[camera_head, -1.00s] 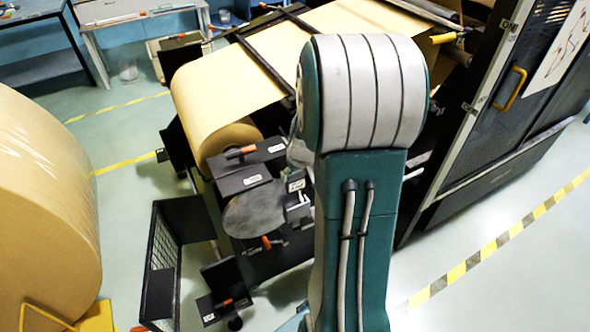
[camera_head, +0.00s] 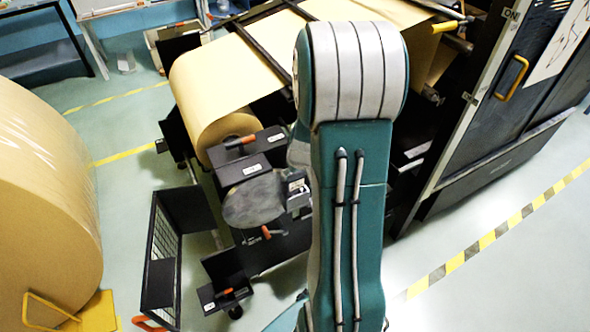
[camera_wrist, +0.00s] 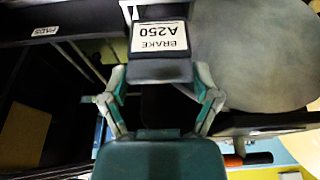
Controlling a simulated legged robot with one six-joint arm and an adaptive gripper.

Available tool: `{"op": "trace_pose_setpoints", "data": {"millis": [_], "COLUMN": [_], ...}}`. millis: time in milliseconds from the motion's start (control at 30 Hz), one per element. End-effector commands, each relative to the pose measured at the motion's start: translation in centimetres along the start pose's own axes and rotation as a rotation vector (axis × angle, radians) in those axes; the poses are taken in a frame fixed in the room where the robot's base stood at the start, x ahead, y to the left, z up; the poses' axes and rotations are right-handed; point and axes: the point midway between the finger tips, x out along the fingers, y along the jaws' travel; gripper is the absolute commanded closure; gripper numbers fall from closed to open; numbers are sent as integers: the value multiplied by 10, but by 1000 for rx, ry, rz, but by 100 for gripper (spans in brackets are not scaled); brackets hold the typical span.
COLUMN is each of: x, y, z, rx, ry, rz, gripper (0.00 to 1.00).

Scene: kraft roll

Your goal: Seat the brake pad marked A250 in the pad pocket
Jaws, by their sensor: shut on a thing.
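The brake pad marked A250 (camera_wrist: 160,70) is dark, with a white label that reads upside down in the wrist view. My gripper (camera_wrist: 163,78) is shut on it, one finger at each side. A round grey disc (camera_wrist: 255,50) stands just right of the pad in the wrist view. The disc (camera_head: 254,199) also shows in the head view, left of my gripper (camera_head: 297,190), which my arm partly hides. I cannot make out the pad pocket, or whether the pad touches anything beyond the fingers.
A dark holder labelled PADS (camera_wrist: 45,30) is at upper left in the wrist view. A black labelled box (camera_head: 247,164) and an orange handle (camera_head: 240,141) stand above the disc. A paper roll (camera_head: 222,120) is behind, a larger one (camera_head: 45,190) at left. Floor at lower right is clear.

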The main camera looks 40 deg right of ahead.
Motion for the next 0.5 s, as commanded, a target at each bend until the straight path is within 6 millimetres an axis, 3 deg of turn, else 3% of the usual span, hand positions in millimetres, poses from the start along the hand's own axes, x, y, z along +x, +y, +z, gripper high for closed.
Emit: {"op": "trace_pose_setpoints", "data": {"millis": [500], "x": [22], "y": [0], "z": [7], "rx": [1], "ry": [0], "rz": [-2], "gripper": [75]}}
